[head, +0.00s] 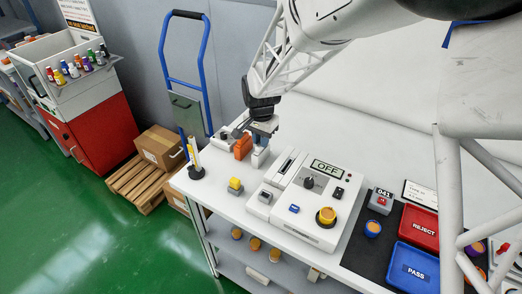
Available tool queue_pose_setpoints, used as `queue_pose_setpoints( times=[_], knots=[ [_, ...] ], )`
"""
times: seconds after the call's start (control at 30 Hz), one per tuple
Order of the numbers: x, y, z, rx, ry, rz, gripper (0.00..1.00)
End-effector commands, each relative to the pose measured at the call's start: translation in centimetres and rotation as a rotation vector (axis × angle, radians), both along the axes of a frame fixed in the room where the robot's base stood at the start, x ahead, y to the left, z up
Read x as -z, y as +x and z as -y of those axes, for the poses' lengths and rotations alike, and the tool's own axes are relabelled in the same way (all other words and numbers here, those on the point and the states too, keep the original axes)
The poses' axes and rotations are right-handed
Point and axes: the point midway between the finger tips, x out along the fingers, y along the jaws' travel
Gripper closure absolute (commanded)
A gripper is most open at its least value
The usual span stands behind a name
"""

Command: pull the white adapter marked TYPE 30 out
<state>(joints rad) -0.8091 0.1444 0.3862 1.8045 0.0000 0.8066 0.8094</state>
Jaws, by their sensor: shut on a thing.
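My gripper (261,143) points down over the far left part of the white bench and is shut on a small white piece (260,158), which looks like the white adapter. The marking TYPE 30 is too small to read. The gripper hides the top of this piece, and I cannot tell whether it is seated in something or free. An orange block (243,147) stands just left of it. A white tester box (312,205) with a display reading OFF (326,168), a black knob and a yellow-orange button stands to the right.
A small block with a yellow top (235,185) and a black-based stand (196,172) are at the left bench edge. Red REJECT (420,227) and blue PASS (413,268) trays lie on a dark mat at right. A blue hand truck (187,70) stands behind.

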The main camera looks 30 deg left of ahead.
Motion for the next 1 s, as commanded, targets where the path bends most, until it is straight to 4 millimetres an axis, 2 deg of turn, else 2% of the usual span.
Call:
queue_pose_setpoints(
  times=[1.0],
  knots=[
    [-2.3, 0.0, 0.0, 0.0, 0.001, 0.001, 1.0]
  ],
)
